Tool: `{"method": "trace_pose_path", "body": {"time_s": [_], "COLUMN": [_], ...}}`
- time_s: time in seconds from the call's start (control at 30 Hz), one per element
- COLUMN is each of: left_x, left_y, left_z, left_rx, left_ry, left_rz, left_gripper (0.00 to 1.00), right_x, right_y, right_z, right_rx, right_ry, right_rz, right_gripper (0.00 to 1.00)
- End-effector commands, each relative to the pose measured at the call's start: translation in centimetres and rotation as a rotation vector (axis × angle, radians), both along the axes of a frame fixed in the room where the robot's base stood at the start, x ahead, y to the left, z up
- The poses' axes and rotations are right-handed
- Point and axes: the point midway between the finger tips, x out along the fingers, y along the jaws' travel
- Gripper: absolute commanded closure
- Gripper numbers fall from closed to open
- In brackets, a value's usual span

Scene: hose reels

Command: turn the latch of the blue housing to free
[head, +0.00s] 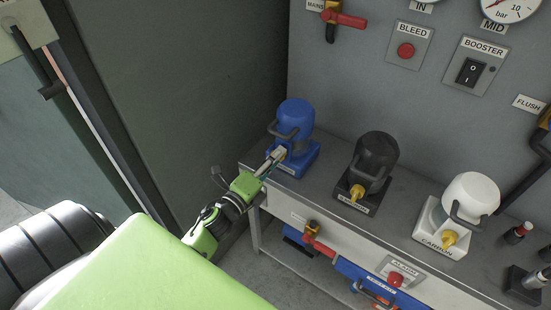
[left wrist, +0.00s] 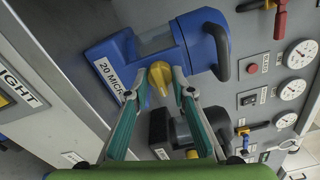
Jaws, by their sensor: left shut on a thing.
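The blue housing (head: 296,113) stands on its blue base at the left end of the grey bench, with a handle on its front. In the left wrist view the blue housing (left wrist: 206,42) appears sideways, with a label beginning "20 MICR". Its yellow latch (left wrist: 158,73) sits on the base front, between my finger pads. My left gripper (head: 279,154) reaches the front of the base and hides the latch in the head view. In the left wrist view my left gripper (left wrist: 162,84) is shut on the latch. My right gripper is not in view.
A black housing (head: 376,152) and a white housing (head: 472,196) labelled CARBON stand to the right, each with a yellow latch. The panel behind carries a red BLEED button (head: 406,51) and a BOOSTER switch (head: 471,72). A dark wall is at left.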

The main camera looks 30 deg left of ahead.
Motion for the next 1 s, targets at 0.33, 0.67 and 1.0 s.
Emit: {"method": "trace_pose_path", "body": {"time_s": [0.33, 0.67, 1.0], "left_x": [0.0, 0.0, -3.2], "left_y": [0.0, 0.0, 0.1], "left_z": [-0.1, 0.0, -0.2], "left_rx": [0.005, 0.003, 0.0], "left_ry": [0.002, 0.001, 0.005], "left_rz": [0.0, -0.001, 0.001], "left_gripper": [0.99, 0.61, 0.61], "right_x": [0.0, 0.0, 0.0], "right_y": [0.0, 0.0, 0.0], "right_z": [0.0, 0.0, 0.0], "right_rx": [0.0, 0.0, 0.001], "right_ry": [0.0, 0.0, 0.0], "right_rz": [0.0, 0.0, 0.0], "right_gripper": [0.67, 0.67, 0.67]}}
